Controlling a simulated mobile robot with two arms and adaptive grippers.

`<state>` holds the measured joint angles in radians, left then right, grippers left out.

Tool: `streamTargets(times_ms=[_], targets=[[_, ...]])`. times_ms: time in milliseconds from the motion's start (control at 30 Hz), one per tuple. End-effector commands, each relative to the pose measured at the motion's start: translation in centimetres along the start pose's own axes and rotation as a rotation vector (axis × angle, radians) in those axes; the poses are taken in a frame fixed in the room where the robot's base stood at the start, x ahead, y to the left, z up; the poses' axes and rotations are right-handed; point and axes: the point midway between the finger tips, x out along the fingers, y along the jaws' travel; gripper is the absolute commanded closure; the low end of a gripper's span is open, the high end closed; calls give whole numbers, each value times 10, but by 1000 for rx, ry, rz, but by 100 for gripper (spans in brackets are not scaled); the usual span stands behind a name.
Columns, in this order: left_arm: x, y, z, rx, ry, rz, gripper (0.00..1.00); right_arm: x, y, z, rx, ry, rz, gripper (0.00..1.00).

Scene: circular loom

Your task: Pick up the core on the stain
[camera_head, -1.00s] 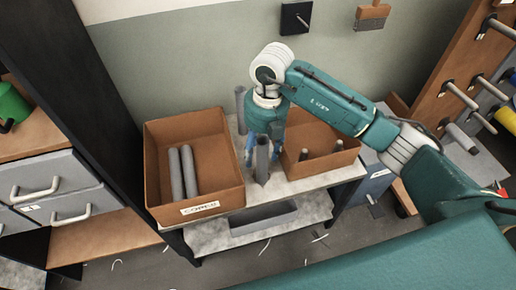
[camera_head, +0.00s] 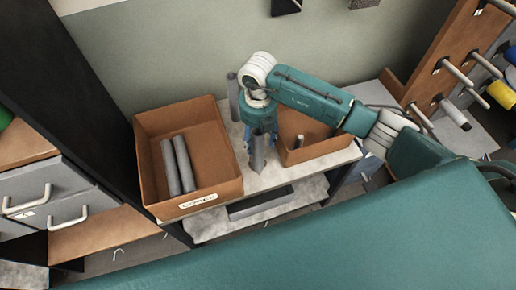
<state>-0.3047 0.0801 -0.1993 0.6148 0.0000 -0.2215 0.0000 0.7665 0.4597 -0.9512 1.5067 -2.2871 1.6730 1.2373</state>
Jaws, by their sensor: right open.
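My right gripper (camera_head: 260,137) points down over the small table between two brown boxes. It is open, with blue fingertips on either side of an upright grey core (camera_head: 258,155); whether they touch it I cannot tell. A second upright grey core (camera_head: 233,98) stands behind and to the left of the gripper. Two more grey cores (camera_head: 179,166) lean side by side in the left brown box (camera_head: 221,186). I cannot make out a stain on the tabletop. My left gripper is out of view.
The right brown box (camera_head: 320,149), with a short peg-like piece showing, stands close to the gripper. A wooden rack with pegs and rolls (camera_head: 462,75) is at the right. Grey drawers (camera_head: 55,195) are at the left. My teal body fills the lower front.

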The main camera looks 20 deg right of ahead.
Motion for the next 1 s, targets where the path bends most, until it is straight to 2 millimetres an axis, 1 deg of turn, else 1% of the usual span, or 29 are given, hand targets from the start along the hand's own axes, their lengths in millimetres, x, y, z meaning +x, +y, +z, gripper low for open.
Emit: streamTargets(times_ms=[33,100,167,267,400,467,600,667,700,1000], targets=[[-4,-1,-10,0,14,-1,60,6,0,-1,1,2,-1,46],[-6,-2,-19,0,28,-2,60,14,0,-1,0,3,-1,46],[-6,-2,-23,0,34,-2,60,19,0,-1,-1,1,0,46],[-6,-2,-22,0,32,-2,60,22,0,0,-1,-1,-1,46],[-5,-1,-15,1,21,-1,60,22,0,0,-1,-1,0,46],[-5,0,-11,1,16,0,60,22,0,0,-1,-1,0,56],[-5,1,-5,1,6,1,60,21,0,0,-1,-1,0,84],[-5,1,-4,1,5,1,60,21,0,0,-1,-1,0,96],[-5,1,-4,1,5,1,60,21,0,0,-1,-1,0,100],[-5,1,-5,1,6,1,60,20,1,0,-1,-1,1,100]])
